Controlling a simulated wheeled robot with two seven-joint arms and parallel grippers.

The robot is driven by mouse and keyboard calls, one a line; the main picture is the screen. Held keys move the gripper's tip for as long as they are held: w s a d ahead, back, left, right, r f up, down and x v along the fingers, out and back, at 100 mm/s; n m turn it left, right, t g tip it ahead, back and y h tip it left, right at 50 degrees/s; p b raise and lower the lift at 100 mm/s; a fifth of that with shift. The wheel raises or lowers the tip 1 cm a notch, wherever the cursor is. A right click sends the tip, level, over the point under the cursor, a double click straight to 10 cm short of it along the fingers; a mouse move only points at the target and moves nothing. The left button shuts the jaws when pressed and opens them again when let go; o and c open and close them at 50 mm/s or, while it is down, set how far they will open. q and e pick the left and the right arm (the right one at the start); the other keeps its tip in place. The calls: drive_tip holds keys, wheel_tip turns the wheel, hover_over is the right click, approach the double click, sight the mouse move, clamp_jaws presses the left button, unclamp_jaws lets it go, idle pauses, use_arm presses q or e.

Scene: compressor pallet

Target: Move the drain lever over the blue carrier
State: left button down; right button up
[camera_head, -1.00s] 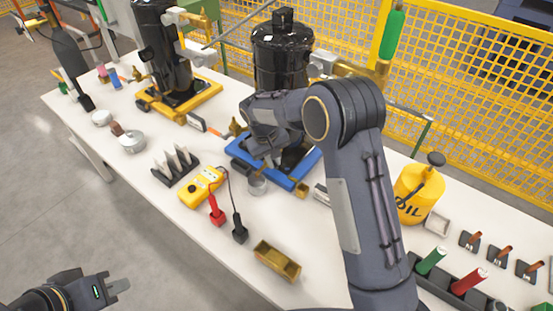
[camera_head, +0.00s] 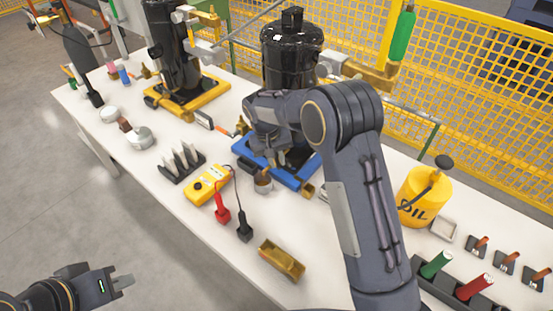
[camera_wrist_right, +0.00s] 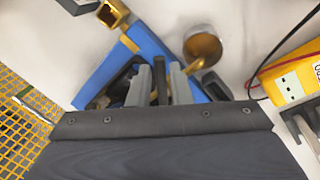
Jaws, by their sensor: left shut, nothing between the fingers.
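The blue carrier (camera_head: 308,179) lies on the white table under a black compressor (camera_head: 292,60). My right gripper (camera_head: 266,158) is low over the carrier's front part. In the right wrist view the blue carrier (camera_wrist_right: 97,80) passes beneath the grey fingers (camera_wrist_right: 161,82). A dark bar (camera_wrist_right: 160,80) shows closely between the fingers. I cannot tell surely whether it is the drain lever, and its far end is hidden. A metal cup (camera_head: 263,184) with a brown inside stands beside the carrier, close to the fingers. My left gripper (camera_head: 122,283) is shut and empty, off the table.
A yellow meter (camera_head: 208,186) with red and black probes stands left of the cup, and a brass tray (camera_head: 282,260) is nearer the front. Another compressor sits on a yellow carrier (camera_head: 190,100). An oil can (camera_head: 425,195) stands right. Yellow mesh fencing runs behind.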

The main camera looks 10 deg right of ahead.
drive_tip(key=shift+o, duration=1.3)
drive_tip(key=shift+r, duration=0.1)
wheel_tip(320, 180, up, 8)
drive_tip(key=a, duration=0.1)
drive_tip(key=shift+a+f, duration=0.25)
drive_tip(key=shift+a, duration=0.05)
drive_tip(key=s+d+r+m+t+y, duration=0.1)
drive_tip(key=s+d+r+y, duration=0.1)
drive_tip(key=s+d+r, duration=0.4)
drive_tip(key=s+d+r+t+y, duration=0.1)
drive_tip(key=s+d+r+y, duration=0.15)
drive_tip(key=s, duration=0.55)
drive_tip(key=s+f+t+y, duration=0.1)
drive_tip(key=s+f+t, duration=0.1)
drive_tip(key=s, duration=1.7)
drive_tip(key=shift+s+a+t, duration=0.3)
drive_tip(key=shift+t, duration=0.5)
